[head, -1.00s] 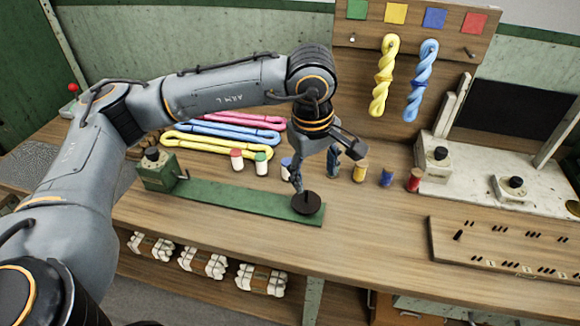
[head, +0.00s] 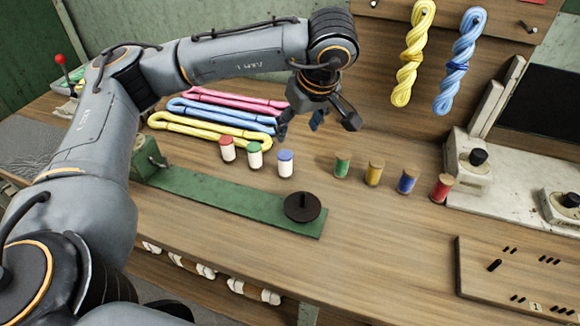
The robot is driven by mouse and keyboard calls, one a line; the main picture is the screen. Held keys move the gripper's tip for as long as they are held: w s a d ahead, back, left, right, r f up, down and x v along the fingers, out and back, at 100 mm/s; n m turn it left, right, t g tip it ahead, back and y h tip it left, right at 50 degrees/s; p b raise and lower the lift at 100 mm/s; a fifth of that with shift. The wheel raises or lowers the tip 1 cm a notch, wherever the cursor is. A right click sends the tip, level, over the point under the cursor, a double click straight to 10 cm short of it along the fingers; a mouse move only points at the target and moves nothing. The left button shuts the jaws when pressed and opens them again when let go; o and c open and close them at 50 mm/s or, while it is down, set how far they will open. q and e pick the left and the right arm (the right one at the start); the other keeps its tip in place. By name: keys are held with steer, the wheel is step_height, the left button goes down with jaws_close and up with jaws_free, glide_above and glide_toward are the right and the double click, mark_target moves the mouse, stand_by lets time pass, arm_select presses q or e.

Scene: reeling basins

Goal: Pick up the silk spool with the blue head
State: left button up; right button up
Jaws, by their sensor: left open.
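The silk spool with the blue head (head: 286,164) is white with a blue top. It stands upright on the wooden table (head: 400,240), beside the back edge of the green board. A white spool with a green head (head: 254,156) and one with a red head (head: 227,150) stand to its left. My left gripper (head: 317,127) is open and empty, above and behind the blue-headed spool, slightly to its right and apart from it. No right gripper shows.
A black disc with a peg (head: 303,207) sits on the green board (head: 210,194). Green (head: 342,165), yellow (head: 375,172), blue (head: 406,181) and red (head: 441,188) thread spools stand to the right. Pink, blue and yellow skeins (head: 212,130) lie behind. The front table is clear.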

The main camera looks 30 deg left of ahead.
mark_target(286, 155)
arm_select(q)
steer(key=x, duration=0.7)
steer(key=shift+s+a+p, duration=0.15)
steer(key=shift+s+p, duration=0.05)
steer(key=shift+p, duration=0.2)
steer(key=shift+w+a+f, duration=0.1)
steer(key=shift+w+f, duration=0.05)
steer(key=shift+f, duration=0.25)
steer(key=x, duration=0.3)
steer(key=p+x, duration=0.1)
steer(key=shift+s+a+f, duration=0.2)
steer(key=shift+s+f, duration=0.05)
steer(key=shift+f, duration=0.05)
steer(key=shift+w+a+f, duration=0.1)
steer(key=shift+w+f, duration=0.05)
steer(key=shift+f, duration=0.2)
steer(key=c, duration=1.2)
steer(key=shift+c, duration=0.5)
steer(key=shift+r, duration=0.15)
